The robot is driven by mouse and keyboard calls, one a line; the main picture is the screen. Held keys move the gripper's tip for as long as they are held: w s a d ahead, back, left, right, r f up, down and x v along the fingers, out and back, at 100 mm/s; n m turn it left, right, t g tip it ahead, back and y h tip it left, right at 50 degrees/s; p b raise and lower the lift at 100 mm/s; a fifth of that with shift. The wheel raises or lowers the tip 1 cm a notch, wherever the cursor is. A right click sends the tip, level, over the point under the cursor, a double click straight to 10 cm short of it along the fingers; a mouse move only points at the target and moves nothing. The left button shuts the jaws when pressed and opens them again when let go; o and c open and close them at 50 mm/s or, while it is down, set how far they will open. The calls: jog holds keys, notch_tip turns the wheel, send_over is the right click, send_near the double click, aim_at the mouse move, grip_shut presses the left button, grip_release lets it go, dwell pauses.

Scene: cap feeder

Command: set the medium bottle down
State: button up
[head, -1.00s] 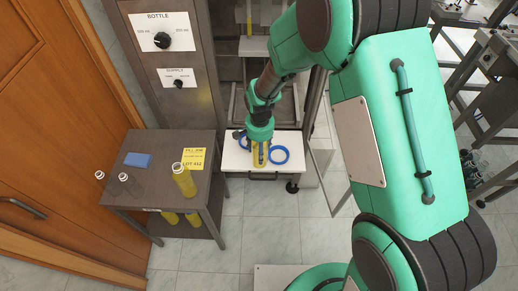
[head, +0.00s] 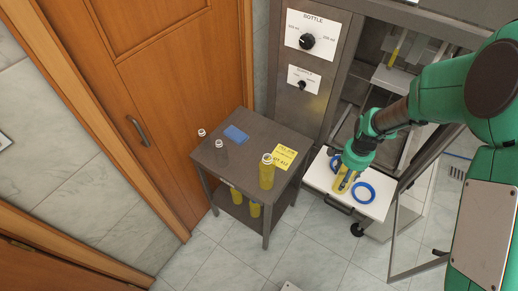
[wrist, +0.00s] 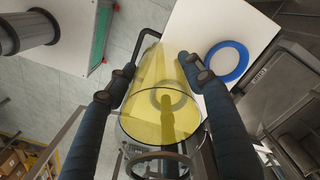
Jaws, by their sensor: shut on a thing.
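The medium bottle (head: 342,180) is a clear yellow cylinder held at the white board below the feeder cabinet. In the wrist view the bottle (wrist: 165,113) fills the space between the two dark fingers. My gripper (head: 346,176) is shut on it, with a finger on each side. The white board (head: 323,178) carries two blue rings. One ring (head: 363,192) lies open to view right of the bottle, and the other (head: 335,163) is partly hidden behind my gripper. Whether the bottle's base touches the board cannot be told.
A dark side table (head: 243,176) at left holds a yellow bottle (head: 267,174), a grey bottle (head: 221,153), a small clear one (head: 203,136), a blue block (head: 236,134) and a yellow sign (head: 284,156). More yellow bottles stand on its lower shelf. A glass door (head: 408,235) stands open at right.

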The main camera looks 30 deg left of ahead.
jog(key=s+a+r+p, duration=0.2)
jog(key=a+r, duration=0.3)
jog(key=a, duration=0.5)
jog(key=s+a+r+p, duration=0.15)
jog(key=a+r, duration=0.35)
jog(key=a, duration=0.5)
jog(key=s+a+r+p, duration=0.15)
jog(key=a+r, duration=0.35)
jog(key=a, duration=0.6)
jog(key=s+a+f+n+b, duration=0.3)
jog(key=s+a+f, duration=0.3)
jog(key=a+f, duration=0.2)
jog(key=shift+s+a+f+b, duration=0.25)
jog(key=shift+s+f+b, duration=0.25)
jog(key=shift+f, duration=0.35)
jog(key=shift+w+f, duration=0.1)
notch_tip(320, 180, down, 6)
jog(key=b, duration=0.1)
jog(key=shift+f, duration=1.95)
